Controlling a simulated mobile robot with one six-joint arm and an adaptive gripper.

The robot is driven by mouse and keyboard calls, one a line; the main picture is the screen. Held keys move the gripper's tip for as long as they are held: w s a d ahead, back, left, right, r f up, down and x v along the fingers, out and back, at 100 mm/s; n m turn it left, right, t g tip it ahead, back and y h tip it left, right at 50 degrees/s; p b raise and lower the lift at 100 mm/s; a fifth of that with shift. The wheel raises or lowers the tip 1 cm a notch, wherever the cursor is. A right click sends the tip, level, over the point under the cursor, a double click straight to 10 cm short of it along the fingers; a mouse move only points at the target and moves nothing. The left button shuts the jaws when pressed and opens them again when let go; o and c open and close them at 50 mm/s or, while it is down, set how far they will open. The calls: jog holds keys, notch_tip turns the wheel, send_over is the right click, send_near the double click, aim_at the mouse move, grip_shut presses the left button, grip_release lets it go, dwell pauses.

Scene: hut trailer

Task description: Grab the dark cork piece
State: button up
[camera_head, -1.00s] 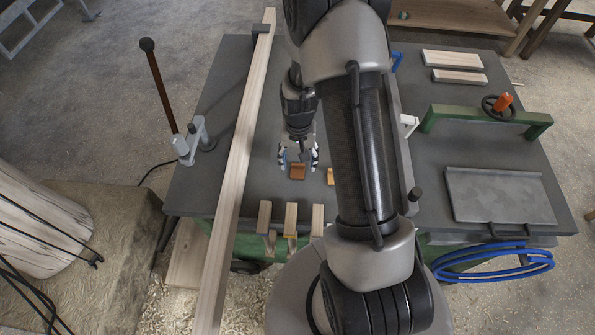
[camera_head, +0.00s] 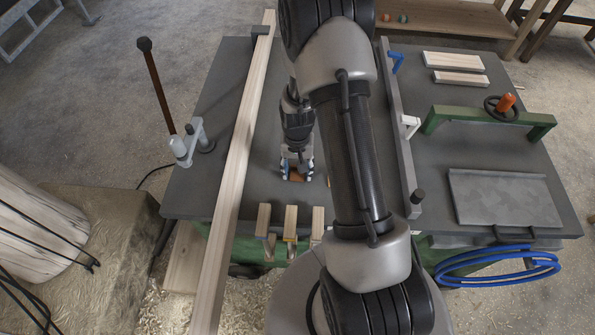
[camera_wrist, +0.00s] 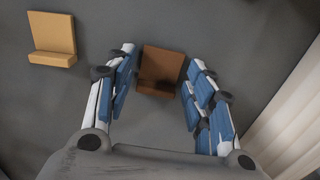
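The dark cork piece (camera_wrist: 161,68) is a small brown L-shaped block on the grey table top. In the wrist view it lies between the fingertips of my gripper (camera_wrist: 158,82), with a small gap visible on each side. My gripper is open around it. In the head view my gripper (camera_head: 297,178) is low over the table, and only a bit of the brown piece (camera_head: 297,179) shows between the fingers. A lighter tan cork piece (camera_wrist: 52,40) lies to the left in the wrist view, apart from the gripper.
A long wooden beam (camera_head: 236,170) runs along the table left of my gripper. Several wooden blocks (camera_head: 291,220) stick out at the table's front edge. A grey metal rail (camera_head: 400,130), green handle bar (camera_head: 487,117) and grey plate (camera_head: 505,197) are on the right.

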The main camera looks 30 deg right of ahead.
jog(key=c, duration=0.4)
jog(key=shift+r, duration=0.1)
